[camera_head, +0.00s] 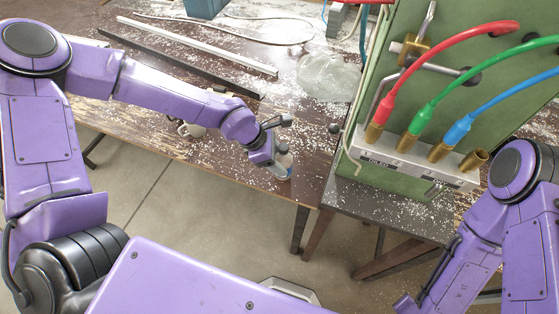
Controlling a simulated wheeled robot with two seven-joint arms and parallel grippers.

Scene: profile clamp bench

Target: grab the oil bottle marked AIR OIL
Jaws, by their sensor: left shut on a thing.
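A small clear bottle with a blue label (284,163) is at the front right corner of the wooden bench. Its marking is too small to read. My left gripper (277,150) reaches across the bench from the left and is shut on this bottle, hiding part of it. I cannot tell whether the bottle touches the bench top. My right arm stands at the right edge of the picture, and its gripper is not clearly visible.
The wooden bench (225,150) is strewn with white chips. A pale metal profile (195,45) and a dark bar (180,64) lie toward the back. A light cup-like item (190,130) is behind my left forearm. A green panel with red, green and blue hoses (467,115) stands at right.

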